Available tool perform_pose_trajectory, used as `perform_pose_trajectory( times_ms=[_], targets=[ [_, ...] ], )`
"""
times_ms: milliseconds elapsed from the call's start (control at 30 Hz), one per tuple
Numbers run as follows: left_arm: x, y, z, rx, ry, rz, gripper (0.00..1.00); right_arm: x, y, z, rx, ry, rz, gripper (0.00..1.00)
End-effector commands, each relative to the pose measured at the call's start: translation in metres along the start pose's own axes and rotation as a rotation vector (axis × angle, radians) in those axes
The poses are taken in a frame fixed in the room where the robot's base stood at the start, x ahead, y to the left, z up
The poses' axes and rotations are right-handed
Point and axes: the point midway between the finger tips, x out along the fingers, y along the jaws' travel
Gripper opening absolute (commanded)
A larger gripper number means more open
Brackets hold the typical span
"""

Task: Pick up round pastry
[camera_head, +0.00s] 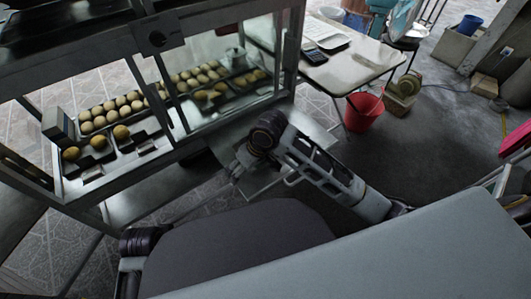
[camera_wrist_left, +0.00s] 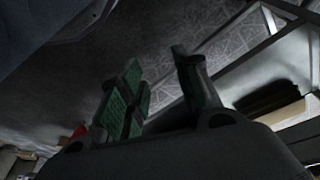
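Several round pastries (camera_head: 122,132) sit in the glass display case at the left of the head view. Larger golden ones lie along the front, with rows of smaller pale ones (camera_head: 110,107) behind. More pastries (camera_head: 200,75) lie in the right half of the case. In the left wrist view my left gripper (camera_wrist_left: 157,62) is open, with nothing between its green-padded fingers. It is out of sight in the head view, where only a dark joint of my left arm shows. My right gripper (camera_head: 240,167) is outside the case, near its front right; its fingers are too small to read.
The display case frame (camera_head: 185,150) has metal posts and glass around the pastries. A white table (camera_head: 350,65) with a calculator (camera_head: 314,56) stands at the back right. A red bucket (camera_head: 364,111) stands on the floor beside it. Dark floor is clear right of centre.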

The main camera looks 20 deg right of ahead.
Motion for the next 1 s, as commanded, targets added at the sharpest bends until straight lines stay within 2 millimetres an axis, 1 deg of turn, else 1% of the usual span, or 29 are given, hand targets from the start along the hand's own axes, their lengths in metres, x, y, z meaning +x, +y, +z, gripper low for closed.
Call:
perform_pose_trajectory(
  times_ms=[100,433,767,1000],
  targets=[
    [0.006,0.002,0.002,0.001,-0.006,0.004,0.33,-0.003,0.003,-0.008,-0.008,-0.022,0.008,0.8],
    [0.022,0.007,0.008,0.005,-0.018,0.015,0.33,-0.012,0.015,-0.025,0.0,-0.091,0.039,0.8],
    [0.037,0.012,0.014,0.009,-0.029,0.026,0.33,-0.027,0.04,-0.041,0.04,-0.16,0.092,0.8],
    [0.049,0.016,0.019,0.012,-0.038,0.033,0.33,-0.043,0.063,-0.051,0.091,-0.207,0.139,0.8]
  ],
)
